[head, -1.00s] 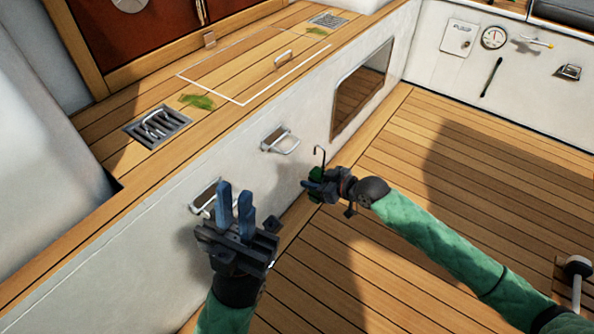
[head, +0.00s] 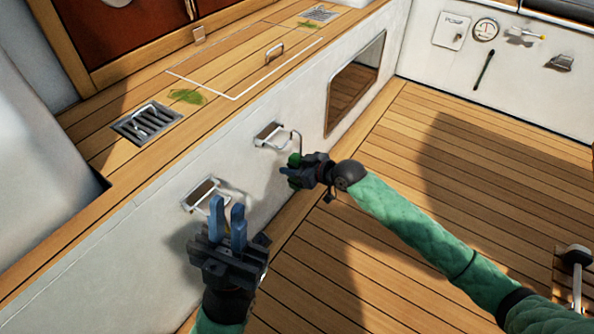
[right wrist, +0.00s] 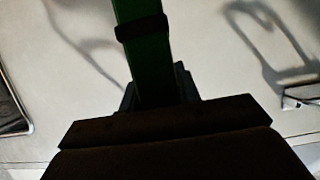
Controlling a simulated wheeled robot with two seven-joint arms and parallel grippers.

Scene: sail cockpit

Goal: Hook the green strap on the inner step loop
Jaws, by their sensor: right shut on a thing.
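Two metal step loops stick out of the white wall: one further back (head: 270,136) and one nearer (head: 200,195). I cannot tell by looks which is the inner one. My right gripper (head: 288,172) is shut on the green strap (head: 295,159), just below and right of the further loop. A thin metal hook (head: 298,140) rises from the strap, close to the right of that loop; contact cannot be told. In the right wrist view the strap (right wrist: 145,55) runs upward from the jaws with a dark band around it; the hook is out of frame. My left gripper (head: 228,205) is open and empty, in front of the nearer loop.
A dark window (head: 355,85) sits in the wall right of the loops. The wooden ledge (head: 215,85) above carries a grate (head: 147,122) and a small handle (head: 274,52).

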